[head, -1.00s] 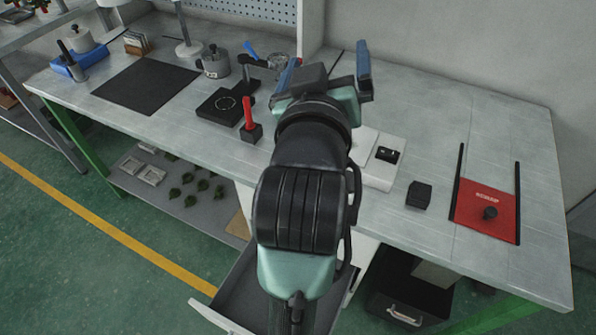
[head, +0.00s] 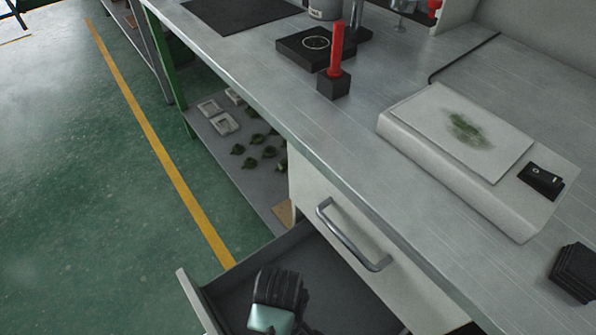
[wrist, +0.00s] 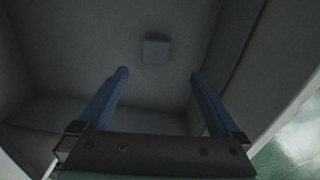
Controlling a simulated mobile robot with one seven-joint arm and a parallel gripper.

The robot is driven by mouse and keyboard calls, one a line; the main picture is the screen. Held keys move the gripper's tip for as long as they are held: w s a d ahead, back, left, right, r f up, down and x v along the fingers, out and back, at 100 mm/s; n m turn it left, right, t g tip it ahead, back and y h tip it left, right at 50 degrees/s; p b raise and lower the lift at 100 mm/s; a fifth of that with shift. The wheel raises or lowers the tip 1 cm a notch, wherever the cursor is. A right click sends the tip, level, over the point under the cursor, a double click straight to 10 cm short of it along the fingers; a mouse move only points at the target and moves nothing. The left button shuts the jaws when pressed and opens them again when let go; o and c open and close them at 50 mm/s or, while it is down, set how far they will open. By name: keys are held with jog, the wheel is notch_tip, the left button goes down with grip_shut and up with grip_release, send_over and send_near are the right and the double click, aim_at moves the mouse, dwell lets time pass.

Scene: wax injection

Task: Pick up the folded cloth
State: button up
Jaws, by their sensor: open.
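In the wrist view, a small grey square thing (wrist: 156,47) lies on the dark floor of an open drawer (wrist: 60,60). It looks like the folded cloth, but the picture is too dark to be sure. My gripper (wrist: 158,75) is open, its two blue fingers apart, pointing into the drawer with nothing between them. The grey thing lies beyond the fingertips, roughly midway between their lines. In the head view, the open drawer (head: 236,268) is at the bottom, with part of my arm over it; my fingers and the cloth are not visible there.
The upper drawer front with a metal handle (head: 352,236) stands behind the open drawer. On the bench are a white plate device (head: 410,125), a black block with a red handle (head: 336,62) and a dark stack (head: 574,272). Green floor lies left.

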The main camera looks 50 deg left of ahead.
notch_tip(320, 180, down, 8)
jog(key=b, duration=0.4)
jog(key=f+b, duration=0.2)
jog(key=f, duration=0.1)
jog(key=f+b, duration=0.2)
jog(key=shift+w+a+f, duration=0.1)
jog(key=shift+w+a, duration=0.2)
jog(key=shift+a, duration=0.05)
jog(key=c, duration=1.3)
notch_tip(320, 180, up, 10)
jog(key=p, duration=0.6)
